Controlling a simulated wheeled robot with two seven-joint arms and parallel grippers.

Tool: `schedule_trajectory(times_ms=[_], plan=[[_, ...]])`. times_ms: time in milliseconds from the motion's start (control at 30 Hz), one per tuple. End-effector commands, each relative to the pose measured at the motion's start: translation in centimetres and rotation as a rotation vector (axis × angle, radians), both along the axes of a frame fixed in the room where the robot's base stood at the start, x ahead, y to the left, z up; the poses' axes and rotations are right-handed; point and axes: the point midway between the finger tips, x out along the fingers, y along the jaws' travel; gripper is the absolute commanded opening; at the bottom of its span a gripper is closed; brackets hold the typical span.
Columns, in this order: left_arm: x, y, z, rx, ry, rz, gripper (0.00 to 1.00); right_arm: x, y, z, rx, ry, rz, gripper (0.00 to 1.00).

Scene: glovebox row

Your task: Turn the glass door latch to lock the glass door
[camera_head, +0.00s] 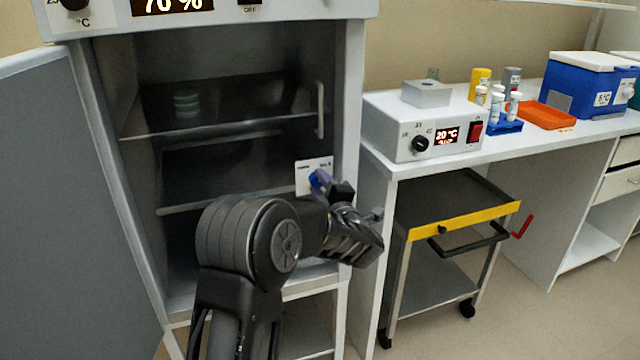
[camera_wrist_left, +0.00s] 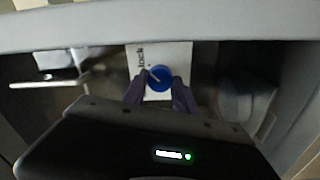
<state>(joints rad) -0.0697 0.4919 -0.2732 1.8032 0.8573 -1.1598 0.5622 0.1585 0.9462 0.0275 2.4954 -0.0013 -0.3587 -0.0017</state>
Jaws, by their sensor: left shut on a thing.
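The glass door (camera_head: 221,160) is across the cabinet opening, with a pale upright handle (camera_head: 320,110) near its right edge. The glass door latch (camera_wrist_left: 159,77) is a round blue knob on a white label plate (camera_wrist_left: 172,56); a light mark on it points to the upper left in the wrist view. My right gripper is in neither view.
The cabinet's solid outer door (camera_head: 75,200) stands swung open at the left. Round dishes (camera_head: 186,102) sit on a shelf inside.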

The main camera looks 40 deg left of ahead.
Motion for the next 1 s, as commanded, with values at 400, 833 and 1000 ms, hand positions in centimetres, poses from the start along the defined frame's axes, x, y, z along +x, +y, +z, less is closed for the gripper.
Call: schedule_trajectory(times_ms=[400,833,1000], plan=[[0.04,-0.06,-0.06,0.004,0.007,-0.002,0.37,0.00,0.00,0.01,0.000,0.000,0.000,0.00],[0.01,-0.02,-0.04,0.003,0.004,-0.001,0.55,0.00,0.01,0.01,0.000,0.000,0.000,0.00],[-0.28,-0.49,-0.05,0.002,0.005,-0.002,0.55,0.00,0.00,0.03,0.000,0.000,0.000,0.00]])
